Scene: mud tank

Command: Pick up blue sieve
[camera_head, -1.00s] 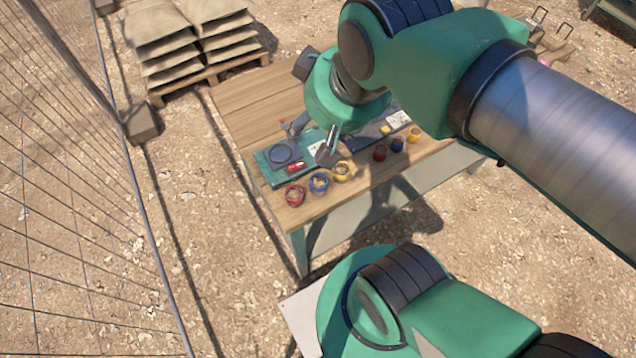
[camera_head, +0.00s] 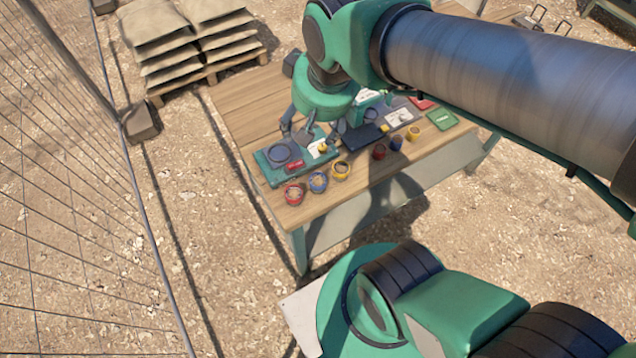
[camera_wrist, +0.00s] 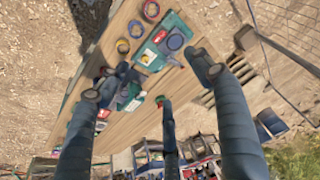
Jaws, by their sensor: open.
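The blue sieve (camera_head: 318,182) is a small round ring standing near the front edge of the wooden table, between a red sieve (camera_head: 294,193) and a yellow sieve (camera_head: 340,171). In the wrist view the blue sieve (camera_wrist: 137,28) shows near the top, between the red one (camera_wrist: 150,10) and the yellow one (camera_wrist: 123,46). My gripper (camera_head: 312,132) is above the table, farther back than the blue sieve and apart from it. In the wrist view its dark fingers (camera_wrist: 150,82) are spread wide with nothing held between them.
A teal tray (camera_head: 268,172) with a dark round piece and a red item lies behind the sieves. Small red, blue and yellow cups (camera_head: 396,144) stand to the right. The wooden table (camera_head: 240,105) is bare at its back left. Sacks on a pallet (camera_head: 165,55) stand beyond.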

